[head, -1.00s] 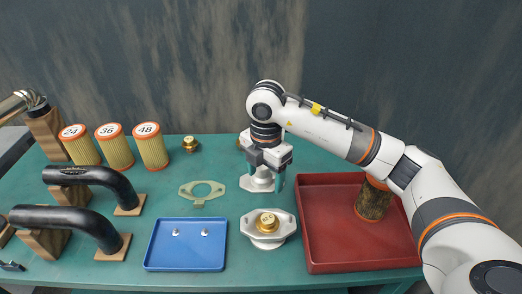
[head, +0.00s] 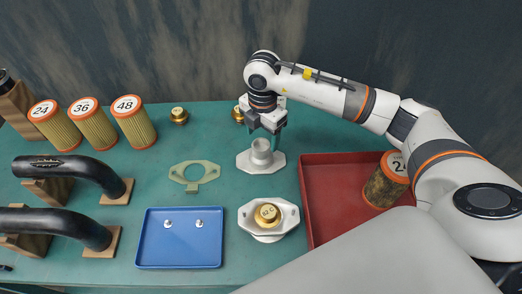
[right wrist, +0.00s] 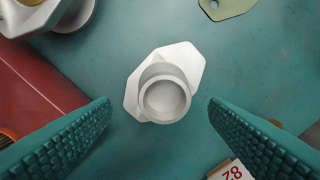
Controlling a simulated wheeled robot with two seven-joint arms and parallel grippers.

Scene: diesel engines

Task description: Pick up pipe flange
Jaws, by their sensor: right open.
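The pipe flange (head: 246,161) is a silver-white plate with a short round pipe stub. It lies on the green table left of the red tray, and in the right wrist view the flange (right wrist: 190,57) sits centrally between the fingers. My right gripper (head: 264,131) is open and empty. In the head view it hangs just behind and above the stub. In the right wrist view its two teal ribbed fingers (right wrist: 160,108) are spread either side of the flange, apart from it. A second, similar flange (head: 287,215) carries a brass cap nearer the front. My left gripper is not in view.
The red tray (head: 310,200) holds a filter can (head: 386,180). A blue tray (head: 180,252) with two small knobs, a gasket (head: 194,187), black pipes (head: 70,168) and orange-rimmed filters (head: 134,122) stand to the left. Brass pieces (head: 179,115) stand at the back.

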